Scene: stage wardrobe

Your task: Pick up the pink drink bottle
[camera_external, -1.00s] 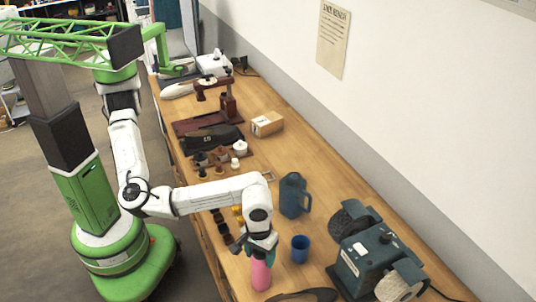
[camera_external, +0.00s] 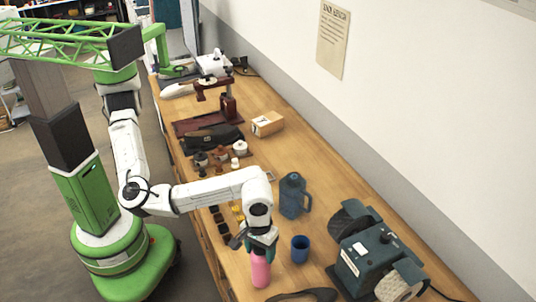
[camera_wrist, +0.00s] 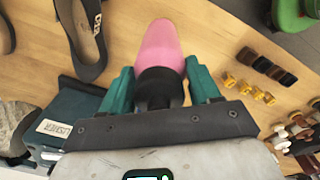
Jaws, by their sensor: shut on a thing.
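The pink drink bottle (camera_external: 260,270) is upright near the front end of the wooden table in the external view. My gripper (camera_external: 262,241) is above it, around its top, and hides that part. In the wrist view the pink body (camera_wrist: 160,45) and the black cap (camera_wrist: 158,88) lie between the teal fingers of my gripper (camera_wrist: 160,74). My gripper is shut on the bottle. I cannot tell whether its base is clear of the table.
A blue cup (camera_external: 300,250) stands close right of the bottle, with a dark blue jug (camera_external: 292,196) behind it. A teal machine (camera_external: 370,262) is farther right. Small yellow pieces (camera_wrist: 246,88) lie nearby.

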